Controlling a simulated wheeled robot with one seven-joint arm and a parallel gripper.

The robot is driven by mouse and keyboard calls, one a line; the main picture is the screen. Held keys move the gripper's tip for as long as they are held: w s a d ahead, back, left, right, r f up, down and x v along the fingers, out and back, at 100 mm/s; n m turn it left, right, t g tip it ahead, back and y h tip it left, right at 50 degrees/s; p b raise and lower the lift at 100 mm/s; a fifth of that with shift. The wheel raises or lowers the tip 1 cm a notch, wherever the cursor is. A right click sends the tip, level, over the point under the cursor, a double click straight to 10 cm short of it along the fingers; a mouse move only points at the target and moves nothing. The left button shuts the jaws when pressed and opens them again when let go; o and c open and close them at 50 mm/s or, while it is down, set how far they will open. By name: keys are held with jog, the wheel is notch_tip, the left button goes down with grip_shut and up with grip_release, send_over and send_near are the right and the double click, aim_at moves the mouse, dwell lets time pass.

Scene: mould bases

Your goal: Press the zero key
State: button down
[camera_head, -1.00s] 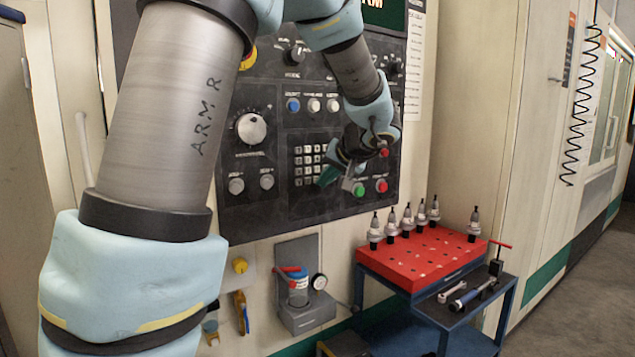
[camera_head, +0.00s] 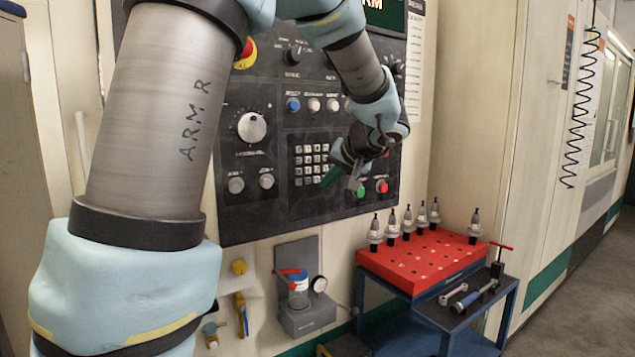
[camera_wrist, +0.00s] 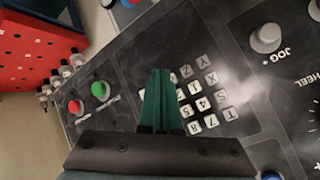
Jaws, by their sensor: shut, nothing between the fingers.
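The keypad (camera_head: 308,160) is a block of small pale keys on the dark control panel in the head view. In the wrist view the keypad (camera_wrist: 205,98) is tilted, with several digits and letters readable. I cannot make out the zero key; the fingers hide part of the keypad. My gripper (camera_head: 329,177) is at the lower right edge of the keypad in the head view. In the wrist view my gripper (camera_wrist: 160,74) has its green fingers together and empty, over the keypad. I cannot tell whether the fingertips touch the panel.
A green button (camera_wrist: 100,90) and a red button (camera_wrist: 75,106) lie beside the keypad. A grey jog knob (camera_wrist: 266,38) is on its other side. A red tool tray (camera_head: 425,250) with several tool holders stands on a blue cart below right of the panel.

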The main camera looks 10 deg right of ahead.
jog(key=shift+s+d+b, duration=0.35)
jog(key=shift+s+b, duration=0.05)
jog(key=shift+s, duration=0.35)
jog(key=shift+s+d+b, duration=0.35)
jog(key=shift+s+b, duration=0.1)
jog(key=shift+s, duration=0.35)
jog(key=shift+s+d+b, duration=0.35)
jog(key=shift+s+b, duration=0.05)
jog(key=shift+s, duration=0.35)
dwell(0.6)
jog(key=s+h+b, duration=0.1)
jog(key=s+n+h+b, duration=0.1)
jog(key=h+b, duration=0.1)
jog(key=s+d+n+h+b, duration=0.1)
jog(key=b, duration=0.1)
jog(key=shift+s+r+t+h, duration=0.15)
jog(key=shift+s+t+h, duration=0.1)
jog(key=shift+t+h, duration=0.15)
